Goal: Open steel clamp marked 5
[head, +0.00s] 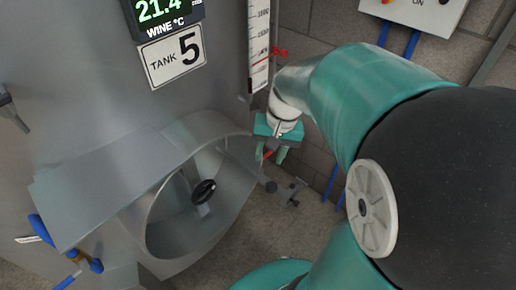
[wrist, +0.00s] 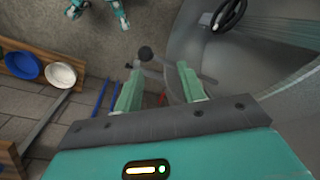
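The tank (head: 95,90) bears a plate reading "TANK 5" (head: 173,55). Low on its front is an open-looking round steel manway (head: 165,215) with a black handwheel (head: 203,192); the wheel also shows in the wrist view (wrist: 229,14). A small grey metal fitting (head: 285,190) with a dark knob (wrist: 145,54) lies beyond my fingers; it may be the clamp, but I can read no mark on it. My gripper (head: 271,152) is just right of the manway, pointing down. In the wrist view its two pale green fingers (wrist: 158,88) are apart with nothing held. A small red part shows between them, behind.
A level scale (head: 259,45) with a red pointer stands above my gripper. Blue-handled valves (head: 95,265) are at lower left. Blue pipes (wrist: 101,98) run along the block wall. A blue bowl (wrist: 22,66) and a white bowl (wrist: 61,74) sit on a wooden rack.

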